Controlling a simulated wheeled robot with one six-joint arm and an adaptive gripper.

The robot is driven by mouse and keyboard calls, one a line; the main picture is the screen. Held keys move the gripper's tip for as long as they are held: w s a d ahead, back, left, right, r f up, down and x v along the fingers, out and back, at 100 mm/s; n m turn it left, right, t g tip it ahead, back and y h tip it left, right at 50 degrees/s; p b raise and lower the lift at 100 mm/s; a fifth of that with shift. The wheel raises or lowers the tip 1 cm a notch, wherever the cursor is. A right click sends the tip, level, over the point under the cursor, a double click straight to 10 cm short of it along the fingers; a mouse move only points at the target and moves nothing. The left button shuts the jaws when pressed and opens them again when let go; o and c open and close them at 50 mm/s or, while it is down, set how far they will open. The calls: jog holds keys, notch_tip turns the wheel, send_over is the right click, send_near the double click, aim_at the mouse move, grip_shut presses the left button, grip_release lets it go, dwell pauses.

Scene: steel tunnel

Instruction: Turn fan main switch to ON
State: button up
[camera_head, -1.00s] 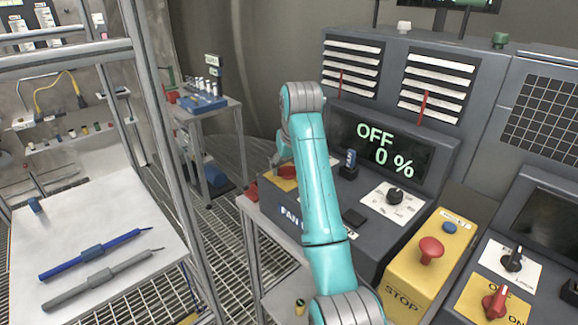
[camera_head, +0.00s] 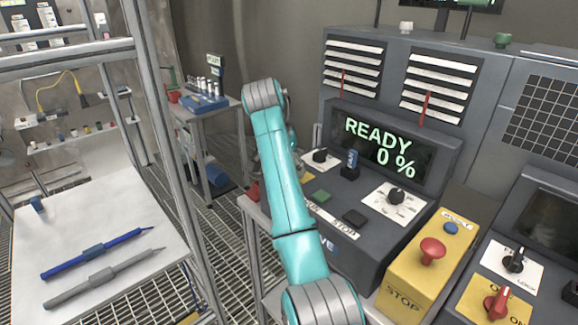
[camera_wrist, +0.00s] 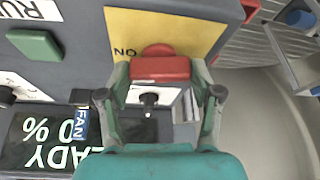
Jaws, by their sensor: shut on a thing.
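The fan main switch, a red handle (camera_wrist: 160,69) on a yellow plate (camera_wrist: 200,30), shows in the wrist view, with the letters "ON" upside down beside it. My gripper (camera_wrist: 160,78) is shut on this red handle, one finger on each side. In the head view my arm hides the switch and most of the gripper. The fan panel's display (camera_head: 378,146) reads "READY 0 %", and it also shows upside down in the wrist view (camera_wrist: 42,140).
Green (camera_head: 320,195) and black (camera_head: 354,217) push buttons and a black dial (camera_head: 396,196) sit on the fan panel. A yellow box with a red stop button (camera_head: 432,250) stands right of it. A shelf with blue and grey tools (camera_head: 95,250) stands left.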

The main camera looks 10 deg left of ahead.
jog(key=shift+m+g+h, duration=0.4)
jog(key=shift+m, duration=0.7)
jog(key=o, duration=1.1)
jog(key=shift+o, duration=0.2)
